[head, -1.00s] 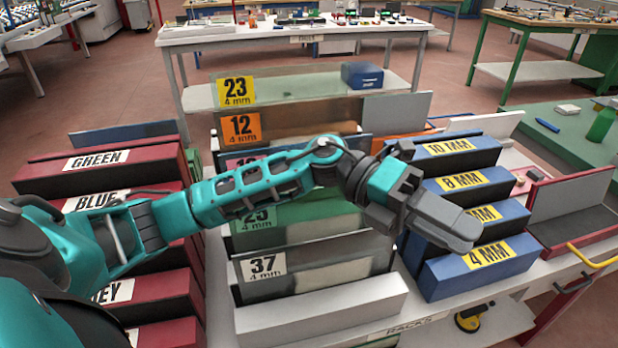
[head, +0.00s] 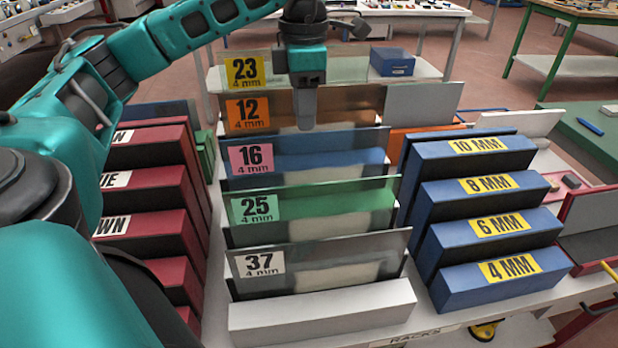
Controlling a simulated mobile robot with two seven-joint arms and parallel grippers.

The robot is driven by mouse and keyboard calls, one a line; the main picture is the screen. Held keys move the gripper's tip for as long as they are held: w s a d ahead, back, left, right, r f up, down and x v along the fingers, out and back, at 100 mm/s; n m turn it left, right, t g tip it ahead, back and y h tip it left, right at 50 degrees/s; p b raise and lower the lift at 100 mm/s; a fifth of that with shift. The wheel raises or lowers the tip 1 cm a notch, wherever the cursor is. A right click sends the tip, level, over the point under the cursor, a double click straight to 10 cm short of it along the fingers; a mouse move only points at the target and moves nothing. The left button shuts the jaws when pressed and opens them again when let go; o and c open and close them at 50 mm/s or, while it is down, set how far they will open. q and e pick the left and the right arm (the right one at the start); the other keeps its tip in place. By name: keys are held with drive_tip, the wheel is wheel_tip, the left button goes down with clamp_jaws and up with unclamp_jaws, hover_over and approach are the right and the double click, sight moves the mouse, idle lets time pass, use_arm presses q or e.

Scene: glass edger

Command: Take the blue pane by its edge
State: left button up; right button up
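The blue pane (head: 330,160), with a pink label "16 4 mm", stands upright in the middle rack, between the orange-brown pane (head: 345,103) labelled 12 behind it and the green pane (head: 335,207) labelled 25 in front. My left gripper (head: 306,120) points straight down over the rack. Its fingertips appear close to the blue pane's top edge, near its middle, and cover part of the pane labelled 12. The fingers are seen edge-on, one over the other, so their gap is hidden. Whether they touch the blue pane cannot be told. My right gripper is out of view.
A clear pane (head: 350,68) labelled 23 stands at the rack's back, and a grey pane (head: 340,262) labelled 37 at its front. Dark red boxes (head: 165,225) stand left, blue boxes (head: 490,225) with yellow thickness labels right. A blue bin (head: 392,62) sits behind.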

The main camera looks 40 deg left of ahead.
sight(308, 146)
use_arm(q)
drive_tip(key=f, duration=0.5)
drive_tip(key=w+f, duration=0.1)
drive_tip(key=f, duration=0.1)
drive_tip(key=shift+f, duration=0.8)
drive_tip(key=shift+c, duration=0.5)
clamp_jaws()
drive_tip(key=shift+r, duration=0.15)
